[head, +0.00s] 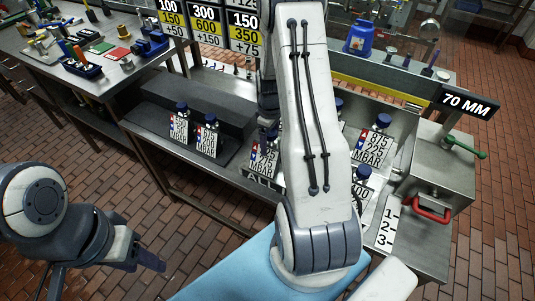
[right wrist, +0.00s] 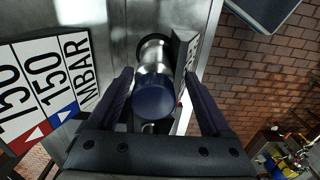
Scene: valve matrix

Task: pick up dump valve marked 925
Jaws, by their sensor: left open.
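Several blue-capped valves with white number plates stand at the steel bench. Two plates on the left, one (head: 180,130) and another (head: 208,140), are too small to read surely. A third plate (head: 263,160) stands beside my right arm, and a plate reading 875 225 MBAR (head: 373,147) is at right. I cannot make out which valve is marked 925. In the right wrist view, my right gripper (right wrist: 158,78) is open, its fingers on either side of a blue-capped valve (right wrist: 154,96). My left gripper (head: 105,275) is open and empty at lower left.
A 70 MM sign (head: 469,104), a red handle (head: 432,212) and a green-knobbed lever (head: 465,147) are at right. A tool table (head: 100,80) stands at upper left.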

